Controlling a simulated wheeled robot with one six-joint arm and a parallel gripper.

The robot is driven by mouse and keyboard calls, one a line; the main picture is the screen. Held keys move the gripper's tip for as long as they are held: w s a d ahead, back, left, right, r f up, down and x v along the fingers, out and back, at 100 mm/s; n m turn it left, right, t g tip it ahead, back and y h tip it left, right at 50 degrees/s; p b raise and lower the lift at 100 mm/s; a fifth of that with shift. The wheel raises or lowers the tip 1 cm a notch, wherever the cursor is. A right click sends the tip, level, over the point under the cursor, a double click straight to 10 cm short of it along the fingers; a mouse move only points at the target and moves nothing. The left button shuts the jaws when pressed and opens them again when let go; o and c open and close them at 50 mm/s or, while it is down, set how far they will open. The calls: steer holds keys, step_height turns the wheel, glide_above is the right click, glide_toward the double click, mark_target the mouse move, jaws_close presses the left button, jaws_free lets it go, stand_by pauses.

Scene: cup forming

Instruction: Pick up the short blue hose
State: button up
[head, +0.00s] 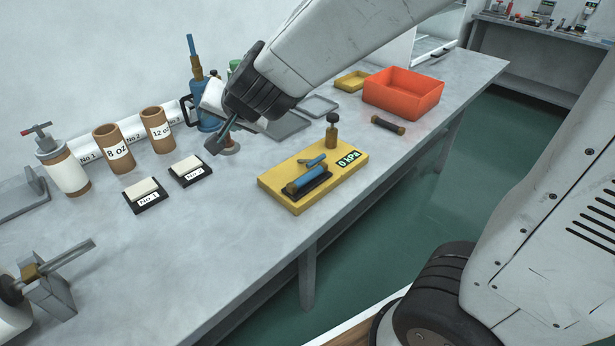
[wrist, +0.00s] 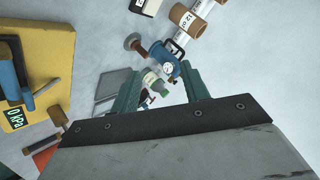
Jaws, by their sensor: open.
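A short blue hose (head: 305,179) with brass-coloured ends lies in a dark cradle on the yellow board (head: 278,188). In the wrist view part of a blue piece, apparently the hose (wrist: 8,78), shows at the left edge, on the yellow board (wrist: 50,50). My gripper (head: 222,140) is above the bench, to the left of the board and apart from it. In the wrist view its two fingers are spread with nothing held between them (wrist: 160,85). A small blue lever (head: 312,160) sits behind the hose on the board.
A brass post with a dark knob (head: 332,135) stands at the board's back edge. A dark piece with brown ends (head: 387,125) lies right of it, before an orange bin (head: 402,92). Brown cups (head: 113,150) and a blue pump (head: 205,115) stand left.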

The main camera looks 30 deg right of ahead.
step_height(320, 180, down, 7)
steer(key=w+d+m+h, duration=0.2)
steer(key=w+m+h, duration=0.1)
steer(key=m+h, duration=0.15)
steer(key=m+g+h, duration=0.4)
steer(key=g+h, duration=0.2)
steer(key=h, duration=0.5)
glide_toward(302, 178)
steer(key=shift+x, duration=0.8)
steer(key=x, duration=0.7)
steer(key=shift+w+d+f, duration=0.1)
steer(key=shift+d, duration=0.15)
jaws_close()
